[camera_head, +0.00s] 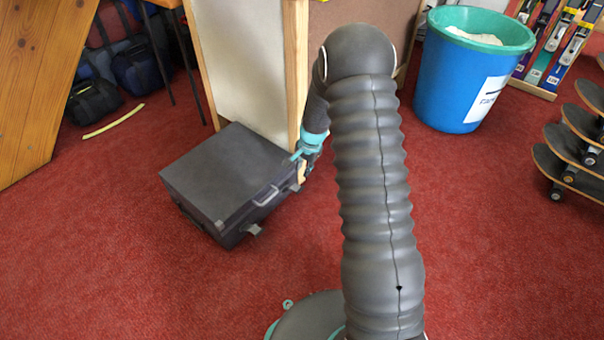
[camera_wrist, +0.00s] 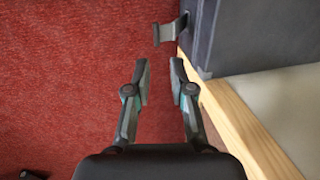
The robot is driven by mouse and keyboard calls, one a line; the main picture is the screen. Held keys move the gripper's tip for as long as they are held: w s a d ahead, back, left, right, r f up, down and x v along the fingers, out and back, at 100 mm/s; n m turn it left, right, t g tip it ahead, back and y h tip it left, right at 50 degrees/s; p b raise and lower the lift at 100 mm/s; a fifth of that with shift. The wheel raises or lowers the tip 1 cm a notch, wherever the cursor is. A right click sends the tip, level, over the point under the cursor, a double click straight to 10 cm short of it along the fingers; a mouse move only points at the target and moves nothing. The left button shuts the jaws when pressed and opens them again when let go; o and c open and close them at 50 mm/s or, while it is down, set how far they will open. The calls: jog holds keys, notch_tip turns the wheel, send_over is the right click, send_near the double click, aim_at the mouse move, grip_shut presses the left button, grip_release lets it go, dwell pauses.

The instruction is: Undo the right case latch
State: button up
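A dark grey case (camera_head: 225,175) lies on the red carpet in the head view, with a handle (camera_head: 267,196) on its front side. The left latch (camera_head: 254,230) sticks out from the front near the left corner. My gripper (camera_head: 303,170) is at the case's right end. In the wrist view my gripper (camera_wrist: 160,77) is open, with carpet between its fingers. The case (camera_wrist: 240,35) fills the upper right there. A bent metal latch (camera_wrist: 171,31), seemingly the right one, stands out from its wall, ahead of the fingertips and apart from them.
A wooden post (camera_head: 296,70) of a pale panel (camera_head: 245,60) stands right behind the case and runs close beside my right finger in the wrist view. A blue bin (camera_head: 460,85) and skateboards (camera_head: 570,160) stand to the right. Carpet in front of the case is clear.

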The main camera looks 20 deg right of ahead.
jog(key=shift+r, duration=0.25)
